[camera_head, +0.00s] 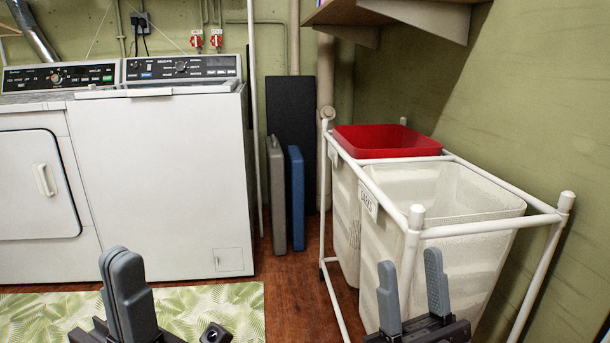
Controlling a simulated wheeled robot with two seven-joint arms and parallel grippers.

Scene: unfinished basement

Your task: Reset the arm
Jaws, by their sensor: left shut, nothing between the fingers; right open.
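My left gripper (130,290) is at the lower left, over the leaf-patterned rug. Its two grey fingers are together, with nothing between them. My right gripper (412,290) is at the lower middle right, in front of the white laundry sorter. Its fingers stand apart and the gap between them is empty. Both grippers point upward in the picture. My arm links are mostly below the picture's edge.
A white washer (165,180) and a dryer (35,185) stand at the back left. The laundry sorter's bins (445,200) and red basket (385,140) stand at the right. Folded boards (296,198) lean at the back. The wooden floor (290,290) is clear in the middle, beside the rug (225,300).

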